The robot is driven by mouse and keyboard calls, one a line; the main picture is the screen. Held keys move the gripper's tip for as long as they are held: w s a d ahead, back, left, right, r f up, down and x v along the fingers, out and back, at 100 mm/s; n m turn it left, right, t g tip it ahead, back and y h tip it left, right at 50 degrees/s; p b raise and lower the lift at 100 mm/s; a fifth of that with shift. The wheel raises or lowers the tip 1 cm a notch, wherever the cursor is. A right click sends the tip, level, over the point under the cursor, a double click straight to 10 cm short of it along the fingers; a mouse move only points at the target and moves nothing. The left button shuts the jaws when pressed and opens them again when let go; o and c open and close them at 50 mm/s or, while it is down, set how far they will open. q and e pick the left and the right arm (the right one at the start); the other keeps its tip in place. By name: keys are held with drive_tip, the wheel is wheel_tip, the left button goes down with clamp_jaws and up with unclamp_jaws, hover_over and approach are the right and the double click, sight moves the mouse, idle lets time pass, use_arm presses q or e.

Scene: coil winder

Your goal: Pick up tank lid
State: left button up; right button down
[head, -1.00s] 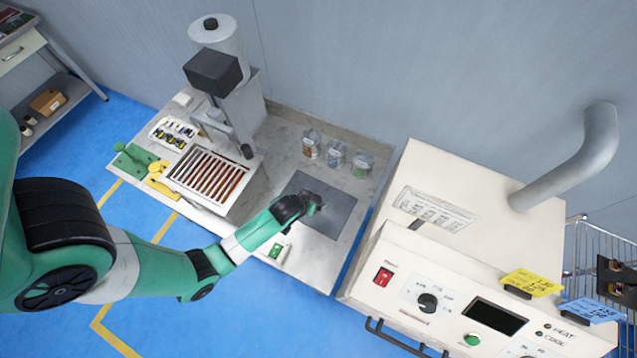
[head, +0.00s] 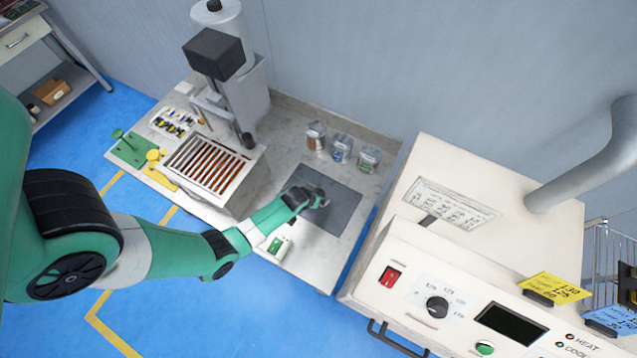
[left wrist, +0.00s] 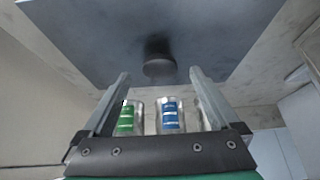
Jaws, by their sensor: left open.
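A dark grey square plate with a round knob, which I take to be the tank lid (head: 341,214), lies flat on the worktop at the centre of the head view. It fills the top of the left wrist view (left wrist: 90,35), with its dark knob (left wrist: 160,67) near the middle. My left gripper (head: 318,200) is over the plate, open and empty. In the left wrist view its fingertips (left wrist: 159,76) show on either side of the knob, with gaps. I cannot tell whether they are level with it. My right gripper is not in view.
Several glass jars (head: 341,149) stand behind the plate. A winder with a slotted copper-coloured block (head: 207,165) stands left. A large cream control box (head: 450,255) stands close on the right. A small green-and-white item (head: 278,246) lies at the front edge.

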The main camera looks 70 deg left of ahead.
use_arm(q)
drive_tip(key=b+x, duration=0.1)
drive_tip(key=x, duration=0.1)
drive_tip(key=shift+w+a+f, duration=0.1)
drive_tip(key=shift+f, duration=0.2)
clamp_jaws()
drive_tip(key=shift+r, duration=0.1)
